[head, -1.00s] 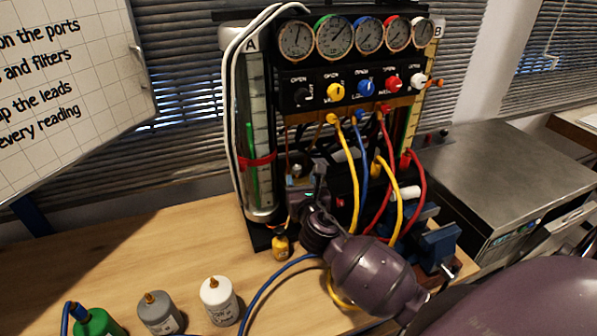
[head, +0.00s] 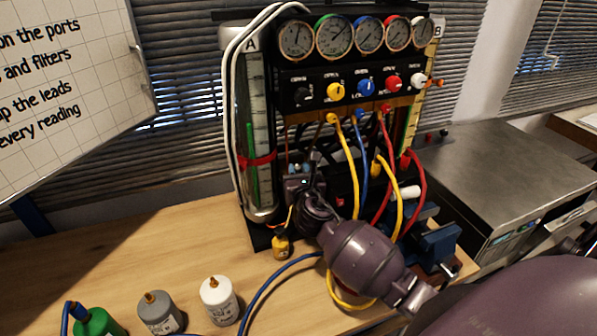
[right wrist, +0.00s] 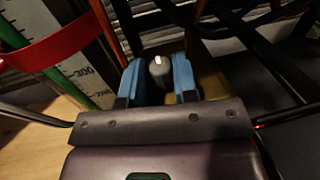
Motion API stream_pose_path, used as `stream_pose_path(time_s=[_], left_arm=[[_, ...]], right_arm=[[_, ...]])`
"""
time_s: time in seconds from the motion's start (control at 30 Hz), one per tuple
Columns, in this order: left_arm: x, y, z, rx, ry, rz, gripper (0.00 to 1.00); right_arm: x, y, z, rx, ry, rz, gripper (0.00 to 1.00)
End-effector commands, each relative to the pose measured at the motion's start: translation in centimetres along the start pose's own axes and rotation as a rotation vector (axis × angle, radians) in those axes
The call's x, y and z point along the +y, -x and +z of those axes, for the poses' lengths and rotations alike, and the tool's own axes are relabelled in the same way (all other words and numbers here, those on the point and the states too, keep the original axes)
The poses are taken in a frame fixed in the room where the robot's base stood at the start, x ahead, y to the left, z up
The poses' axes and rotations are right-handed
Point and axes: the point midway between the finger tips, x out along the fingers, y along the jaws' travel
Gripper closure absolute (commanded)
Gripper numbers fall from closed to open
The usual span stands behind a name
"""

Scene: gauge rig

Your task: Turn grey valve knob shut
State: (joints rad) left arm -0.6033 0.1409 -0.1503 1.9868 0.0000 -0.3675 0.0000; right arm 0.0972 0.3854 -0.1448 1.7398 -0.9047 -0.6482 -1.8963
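The grey valve knob (right wrist: 160,70) shows in the right wrist view with a pale mark on its top. It sits between the two blue-padded fingers of my right gripper (right wrist: 158,78), with a narrow gap visible on each side. The gripper is open around the knob and does not visibly grip it. In the head view my right gripper (head: 299,178) is at the lower left of the gauge rig (head: 350,75), beside the clear tube. There my gripper and wrist largely hide the knob. My left gripper is not in view.
Yellow, blue and red hoses hang just right of my gripper. A clear tube (head: 258,130) with a red strap stands close on its left. Grey (head: 158,315) and white (head: 218,300) bottles stand on the bench (head: 150,250).

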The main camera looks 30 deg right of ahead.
Motion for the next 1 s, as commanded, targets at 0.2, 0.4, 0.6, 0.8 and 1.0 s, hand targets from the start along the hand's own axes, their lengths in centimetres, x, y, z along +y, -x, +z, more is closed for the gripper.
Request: stream_pose_path(time_s=[0.2, 0.4, 0.6, 0.8, 1.0], left_arm=[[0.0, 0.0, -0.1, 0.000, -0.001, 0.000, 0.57], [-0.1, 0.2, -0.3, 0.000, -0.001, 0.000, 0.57], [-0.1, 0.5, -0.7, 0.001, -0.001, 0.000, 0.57], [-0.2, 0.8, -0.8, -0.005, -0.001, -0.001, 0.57], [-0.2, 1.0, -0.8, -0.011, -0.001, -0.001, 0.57]], right_arm=[[0.0, 0.0, 0.0, 0.000, 0.000, -0.010, 0.96], [0.2, 0.0, 0.0, 0.002, -0.003, -0.077, 0.96], [0.5, 0.0, 0.1, 0.002, -0.003, -0.214, 0.96], [0.8, -0.1, 0.0, 0.003, -0.002, -0.371, 0.96], [1.0, -0.2, 0.0, 0.003, -0.001, -0.508, 0.96]])
